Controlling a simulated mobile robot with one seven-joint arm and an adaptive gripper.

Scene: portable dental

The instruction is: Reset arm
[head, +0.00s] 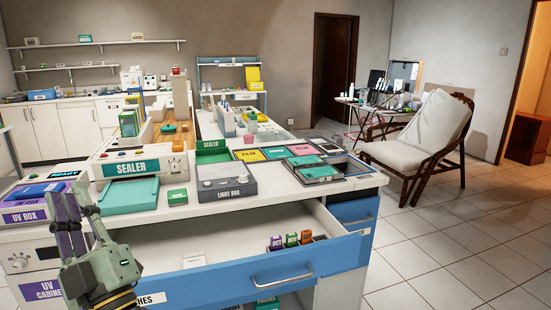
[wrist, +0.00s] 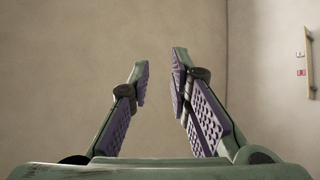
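My gripper (head: 82,212) is at the lower left in the head view, raised in front of the UV box and the UV cabinet. Its two purple-padded fingers point up and stand apart with nothing between them.
An open blue-fronted drawer (head: 290,278) sticks out beside my gripper, with small labelled blocks (head: 291,240) inside. The counter above holds a sealer (head: 131,168), a light box (head: 226,184) and a UV box (head: 35,203).

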